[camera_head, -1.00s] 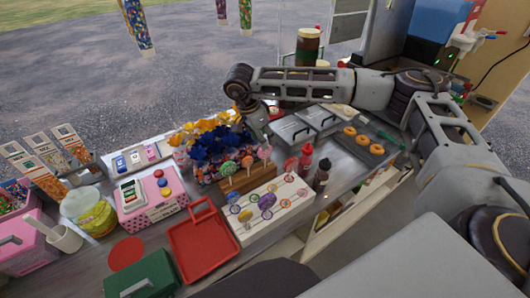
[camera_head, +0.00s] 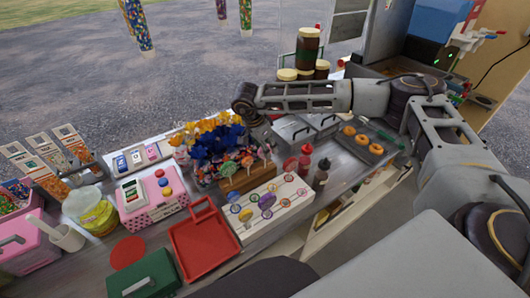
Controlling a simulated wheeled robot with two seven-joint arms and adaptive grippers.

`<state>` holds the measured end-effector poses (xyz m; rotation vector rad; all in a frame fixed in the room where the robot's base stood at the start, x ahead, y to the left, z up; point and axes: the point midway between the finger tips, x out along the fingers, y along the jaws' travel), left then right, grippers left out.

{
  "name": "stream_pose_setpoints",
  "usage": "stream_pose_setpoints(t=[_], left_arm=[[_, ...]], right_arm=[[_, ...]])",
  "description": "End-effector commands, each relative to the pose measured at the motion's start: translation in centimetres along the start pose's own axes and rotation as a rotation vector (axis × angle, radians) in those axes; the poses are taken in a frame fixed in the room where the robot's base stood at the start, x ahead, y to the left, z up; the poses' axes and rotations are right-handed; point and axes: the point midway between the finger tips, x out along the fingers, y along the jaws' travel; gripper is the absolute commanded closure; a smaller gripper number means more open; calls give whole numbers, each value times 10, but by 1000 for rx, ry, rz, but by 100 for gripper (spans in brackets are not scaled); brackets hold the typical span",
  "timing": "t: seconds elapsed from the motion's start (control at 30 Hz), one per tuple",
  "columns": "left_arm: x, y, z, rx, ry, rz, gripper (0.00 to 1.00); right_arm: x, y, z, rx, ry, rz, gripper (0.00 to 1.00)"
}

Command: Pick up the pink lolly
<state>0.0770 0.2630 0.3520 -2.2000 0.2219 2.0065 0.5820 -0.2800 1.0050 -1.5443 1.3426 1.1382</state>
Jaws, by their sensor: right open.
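A wooden stand (camera_head: 247,180) holds several upright lollies on sticks. A pink lolly (camera_head: 264,151) stands at its right end, partly covered by my gripper. A green lolly (camera_head: 229,168) is at the left end and a reddish one (camera_head: 247,161) in the middle. My right gripper (camera_head: 266,142) points down right above and behind the pink lolly, its jaws open and small in the picture. Whether it touches the lolly I cannot tell. My left gripper is out of view.
A white board (camera_head: 240,232) with several flat lollies lies in front of the stand. Red and dark bottles (camera_head: 305,160) stand close on the right. Blue and yellow wrapped sweets (camera_head: 215,140) crowd the left. A red tray (camera_head: 203,243) lies in front.

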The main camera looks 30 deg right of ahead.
Motion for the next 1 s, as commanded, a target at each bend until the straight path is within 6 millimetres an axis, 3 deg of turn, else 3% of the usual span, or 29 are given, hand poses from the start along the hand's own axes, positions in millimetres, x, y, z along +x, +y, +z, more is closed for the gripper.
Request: stream_pose_setpoints(t=[0.4, 0.9, 1.0], left_arm=[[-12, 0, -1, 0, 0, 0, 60], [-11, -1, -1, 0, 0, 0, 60], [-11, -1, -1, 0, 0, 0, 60]], right_arm=[[39, -3, 2, 1, 0, 1, 59], [41, -3, 2, 1, 0, 1, 59], [41, -3, 2, 1, 0, 1, 70]])
